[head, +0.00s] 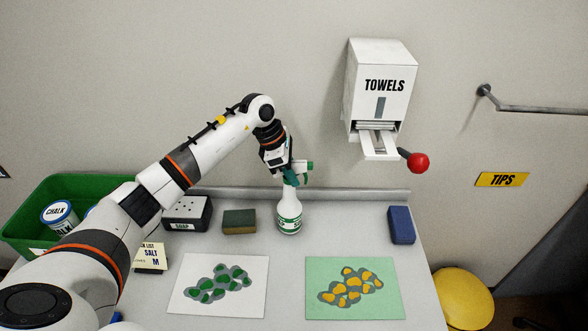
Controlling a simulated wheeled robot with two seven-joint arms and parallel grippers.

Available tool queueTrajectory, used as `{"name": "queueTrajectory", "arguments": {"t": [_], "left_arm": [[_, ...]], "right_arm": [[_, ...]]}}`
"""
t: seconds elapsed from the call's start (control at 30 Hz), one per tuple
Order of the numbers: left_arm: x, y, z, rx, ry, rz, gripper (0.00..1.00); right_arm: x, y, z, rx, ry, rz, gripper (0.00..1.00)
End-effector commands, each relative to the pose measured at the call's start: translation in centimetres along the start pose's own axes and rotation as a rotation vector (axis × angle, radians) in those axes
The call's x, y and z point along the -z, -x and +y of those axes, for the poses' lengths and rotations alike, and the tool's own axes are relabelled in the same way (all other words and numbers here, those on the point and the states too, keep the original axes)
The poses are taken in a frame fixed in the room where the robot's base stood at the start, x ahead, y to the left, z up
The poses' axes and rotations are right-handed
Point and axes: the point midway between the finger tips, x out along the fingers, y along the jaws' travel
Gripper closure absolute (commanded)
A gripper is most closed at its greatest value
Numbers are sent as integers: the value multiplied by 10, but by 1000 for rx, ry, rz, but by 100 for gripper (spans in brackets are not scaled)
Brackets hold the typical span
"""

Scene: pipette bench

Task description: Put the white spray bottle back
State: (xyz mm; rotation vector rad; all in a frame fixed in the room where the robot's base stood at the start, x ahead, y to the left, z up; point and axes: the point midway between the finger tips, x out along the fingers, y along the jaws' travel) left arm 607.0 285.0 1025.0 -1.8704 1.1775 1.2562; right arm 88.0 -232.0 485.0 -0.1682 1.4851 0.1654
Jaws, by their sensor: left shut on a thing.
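The white spray bottle (289,211) has a green label and a green trigger head. It is upright near the back of the bench, right of the sponge. My left gripper (290,178) comes down from above and is shut on the bottle at its neck, just under the spray head. The gripper partly hides the neck and head. I cannot tell whether the bottle's base touches the bench or hangs just over it. My right gripper is not in view.
A sponge (239,221) and a soap box (187,213) stand left of the bottle. A blue block (401,225) is at the right. White (219,303) and green (353,304) sheets with spots lie in front. A towel dispenser (382,90) with a red-knobbed lever hangs on the wall.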

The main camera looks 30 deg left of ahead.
Motion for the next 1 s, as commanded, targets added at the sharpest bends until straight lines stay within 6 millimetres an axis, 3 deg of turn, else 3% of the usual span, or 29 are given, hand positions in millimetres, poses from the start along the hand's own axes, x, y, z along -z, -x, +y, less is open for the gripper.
{"name": "queueTrajectory", "arguments": {"t": [0.37, 0.4, 0.53, 0.83, 1.0], "left_arm": [[-1, -4, -1, 4, -2, 4, 100], [-2, -5, 0, 2, -1, 1, 68], [-2, -4, 0, 1, -1, 1, 49], [-1, -2, 0, 1, -1, 2, 49], [-1, 14, -1, 5, -1, 2, 49]], "right_arm": [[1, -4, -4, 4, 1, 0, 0], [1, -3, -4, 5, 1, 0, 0], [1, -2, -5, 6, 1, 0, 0], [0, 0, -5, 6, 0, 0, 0], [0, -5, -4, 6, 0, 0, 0]]}}
